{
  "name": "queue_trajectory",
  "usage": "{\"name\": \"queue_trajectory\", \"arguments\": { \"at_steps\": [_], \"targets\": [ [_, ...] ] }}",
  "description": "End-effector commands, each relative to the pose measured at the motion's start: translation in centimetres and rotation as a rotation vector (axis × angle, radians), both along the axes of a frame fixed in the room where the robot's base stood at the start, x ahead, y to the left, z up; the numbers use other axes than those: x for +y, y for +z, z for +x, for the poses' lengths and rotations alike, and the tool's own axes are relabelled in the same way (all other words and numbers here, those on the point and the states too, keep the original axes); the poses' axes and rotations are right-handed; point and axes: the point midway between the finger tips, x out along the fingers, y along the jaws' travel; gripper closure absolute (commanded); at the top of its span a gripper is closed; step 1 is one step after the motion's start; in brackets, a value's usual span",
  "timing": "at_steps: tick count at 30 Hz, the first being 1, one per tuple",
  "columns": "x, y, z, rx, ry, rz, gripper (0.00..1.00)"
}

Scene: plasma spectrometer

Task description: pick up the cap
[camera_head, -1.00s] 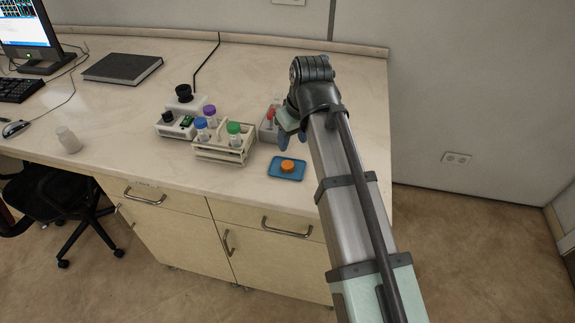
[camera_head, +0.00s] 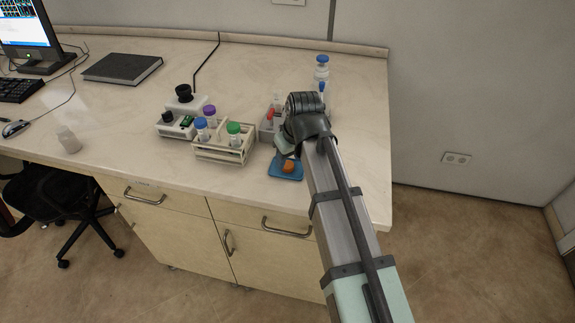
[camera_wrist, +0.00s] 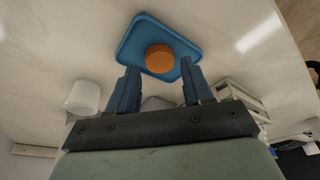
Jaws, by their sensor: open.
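The cap (camera_wrist: 160,59) is a small orange round piece lying on a blue tray (camera_wrist: 137,28). In the head view the cap (camera_head: 289,166) is partly hidden by my gripper, and the tray (camera_head: 285,173) shows near the bench's front edge. My gripper (camera_wrist: 158,70) is open and empty, with its two blue fingers apart. In the wrist view the fingertips lie on either side of the cap's near edge, with the cap centred between them. I cannot tell how high the fingertips are above the tray.
A tube rack (camera_head: 223,156) with blue, purple and green capped tubes stands left of the tray. A small grey holder (camera_head: 267,133) with a red item is behind it. A blue-capped bottle (camera_head: 321,72) stands farther back.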

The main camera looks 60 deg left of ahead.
Motion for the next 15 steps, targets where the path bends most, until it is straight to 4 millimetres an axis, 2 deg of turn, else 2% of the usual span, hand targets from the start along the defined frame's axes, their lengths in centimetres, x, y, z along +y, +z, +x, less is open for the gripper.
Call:
{"name": "queue_trajectory", "arguments": {
  "at_steps": [3,6,13,15],
  "targets": [
    [0.4,-1.5,0.0,0.000,0.000,-0.001,0.50],
    [0.6,-2.1,0.0,0.000,0.000,0.000,0.50],
    [0.6,-2.2,0.0,0.000,0.000,0.001,0.50],
    [0.6,-2.1,0.0,0.000,0.000,0.001,0.56]
  ]
}}
